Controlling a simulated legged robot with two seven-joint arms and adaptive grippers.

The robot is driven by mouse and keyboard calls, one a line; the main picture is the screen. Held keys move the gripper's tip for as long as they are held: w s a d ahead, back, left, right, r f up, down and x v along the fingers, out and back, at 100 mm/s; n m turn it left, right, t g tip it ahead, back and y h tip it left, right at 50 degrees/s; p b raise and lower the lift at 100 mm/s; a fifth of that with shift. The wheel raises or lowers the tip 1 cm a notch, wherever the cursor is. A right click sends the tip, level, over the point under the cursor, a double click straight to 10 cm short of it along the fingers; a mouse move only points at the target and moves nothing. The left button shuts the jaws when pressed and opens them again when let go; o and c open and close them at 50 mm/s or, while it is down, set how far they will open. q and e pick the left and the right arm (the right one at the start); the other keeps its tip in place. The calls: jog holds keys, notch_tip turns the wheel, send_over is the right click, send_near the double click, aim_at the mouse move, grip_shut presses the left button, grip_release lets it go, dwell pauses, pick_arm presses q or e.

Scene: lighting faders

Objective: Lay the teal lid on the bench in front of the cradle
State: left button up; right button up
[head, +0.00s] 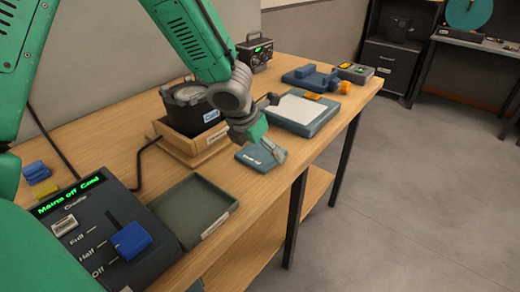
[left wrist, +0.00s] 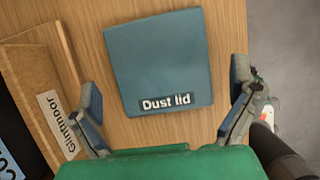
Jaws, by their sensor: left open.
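The teal lid (head: 250,158), marked "Dust lid", lies flat on the wooden bench beside the front of the wooden cradle (head: 196,150). It also shows in the left wrist view (left wrist: 160,60), with bare wood around it. The cradle holds a black round lamp body (head: 190,106), and its labelled edge shows in the left wrist view (left wrist: 42,95). My left gripper (head: 268,150) is open, its fingers apart on either side of the lid's near part and not touching it. In the head view it hides part of the lid. My right gripper is not in view.
A fader box (head: 90,235) with a blue knob reads "Mains off". Next to it is an open green-grey tray (head: 190,205). A teal tray with a white sheet (head: 298,112) lies beyond the lid. The bench's front edge runs close to the lid.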

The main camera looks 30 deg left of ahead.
pick_arm(q)
jog(key=p+v, duration=0.5)
jog(key=v, duration=0.6)
jog(key=shift+s, duration=0.1)
